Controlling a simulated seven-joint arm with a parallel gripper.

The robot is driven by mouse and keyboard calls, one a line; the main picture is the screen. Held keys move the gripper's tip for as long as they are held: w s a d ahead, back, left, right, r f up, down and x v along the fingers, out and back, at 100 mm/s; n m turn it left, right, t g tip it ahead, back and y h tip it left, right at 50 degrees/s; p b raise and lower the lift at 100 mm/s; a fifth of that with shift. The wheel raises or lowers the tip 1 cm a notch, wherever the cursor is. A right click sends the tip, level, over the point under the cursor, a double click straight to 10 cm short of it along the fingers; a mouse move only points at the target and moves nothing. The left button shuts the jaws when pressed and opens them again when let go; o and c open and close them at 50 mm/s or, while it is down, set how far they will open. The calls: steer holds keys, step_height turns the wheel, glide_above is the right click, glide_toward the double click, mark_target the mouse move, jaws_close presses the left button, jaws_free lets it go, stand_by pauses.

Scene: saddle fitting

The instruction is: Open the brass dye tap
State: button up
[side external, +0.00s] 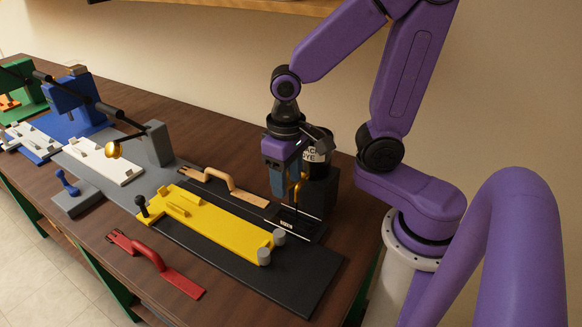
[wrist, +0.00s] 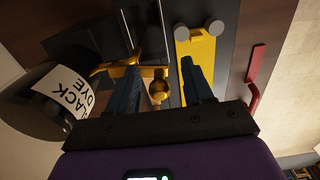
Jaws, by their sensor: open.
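The brass dye tap (side external: 298,186) sticks out from the front of the black dye container (side external: 319,160), which has a white label. My gripper (side external: 284,192) points down right at the tap, its fingers open. In the wrist view the tap (wrist: 157,88) lies between my two spread fingers (wrist: 160,66), with a lever reaching left toward the container (wrist: 45,110). The tap appears apart from the right finger. Whether it touches the left finger, I cannot tell. My fingers partly hide the tap in the side view.
A small black tray (side external: 296,226) sits below the tap. A yellow board (side external: 215,222) with grey cylinders lies to the left. A wooden-handled tool (side external: 222,186) and a red-handled tool (side external: 158,264) lie nearby. A blue station (side external: 75,105) stands farther left.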

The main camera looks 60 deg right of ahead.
steer(key=shift+r, duration=3)
steer(key=s+f+n, duration=0.3)
steer(key=s+n, duration=0.8)
steer(key=n, duration=0.1)
steer(key=shift+s+d+f+n, duration=0.2)
steer(key=shift+s+d+n, duration=0.1)
steer(key=shift+d, duration=0.1)
